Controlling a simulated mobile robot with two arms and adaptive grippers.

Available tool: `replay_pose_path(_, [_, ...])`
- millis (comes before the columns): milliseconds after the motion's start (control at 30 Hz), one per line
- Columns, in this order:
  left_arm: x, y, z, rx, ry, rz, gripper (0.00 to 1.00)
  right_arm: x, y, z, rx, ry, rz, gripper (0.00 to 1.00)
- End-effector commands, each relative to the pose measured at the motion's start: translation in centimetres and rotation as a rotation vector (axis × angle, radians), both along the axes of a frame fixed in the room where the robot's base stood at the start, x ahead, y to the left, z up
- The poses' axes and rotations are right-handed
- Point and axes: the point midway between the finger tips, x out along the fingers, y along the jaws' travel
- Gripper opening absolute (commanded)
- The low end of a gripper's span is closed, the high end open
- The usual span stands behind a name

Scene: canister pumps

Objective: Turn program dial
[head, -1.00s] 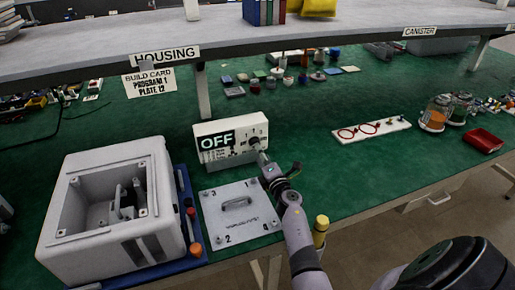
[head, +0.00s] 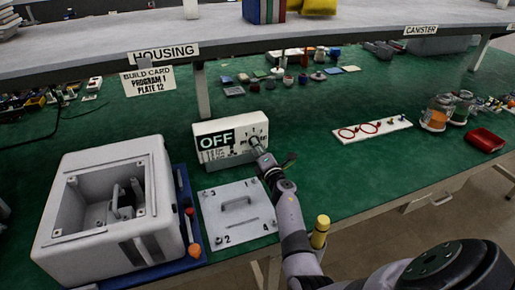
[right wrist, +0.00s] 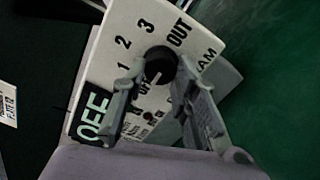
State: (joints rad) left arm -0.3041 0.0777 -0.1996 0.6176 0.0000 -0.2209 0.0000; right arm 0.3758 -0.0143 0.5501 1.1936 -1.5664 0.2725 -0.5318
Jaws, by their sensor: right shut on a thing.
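The program dial (right wrist: 160,62) is a round black knob with a pale pointer on the white control box, ringed by the marks 1, 2, 3 and OUT. The control box (head: 220,153) stands on the green bench and its display (head: 216,141) reads OFF. My left gripper is not in view.
A metal plate (head: 238,203) with a handle lies in front of the box. A large white housing (head: 72,225) stands on a blue tray at left. A build card (head: 149,81) reads program 1, plate 12.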

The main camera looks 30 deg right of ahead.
Motion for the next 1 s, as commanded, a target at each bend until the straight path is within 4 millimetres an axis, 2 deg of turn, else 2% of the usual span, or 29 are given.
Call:
replay_pose_path(333, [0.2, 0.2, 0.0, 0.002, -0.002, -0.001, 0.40, 0.0, 0.0, 0.0, 0.000, 0.000, 0.000, 0.00])
replay_pose_path(667, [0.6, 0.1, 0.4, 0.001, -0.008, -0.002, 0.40, 0.0, 0.0, 0.1, 0.047, -0.010, 0.001, 0.00])
replay_pose_path(1000, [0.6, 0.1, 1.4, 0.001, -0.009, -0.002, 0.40, 0.0, 0.0, 0.1, 0.276, -0.064, 0.000, 0.00])
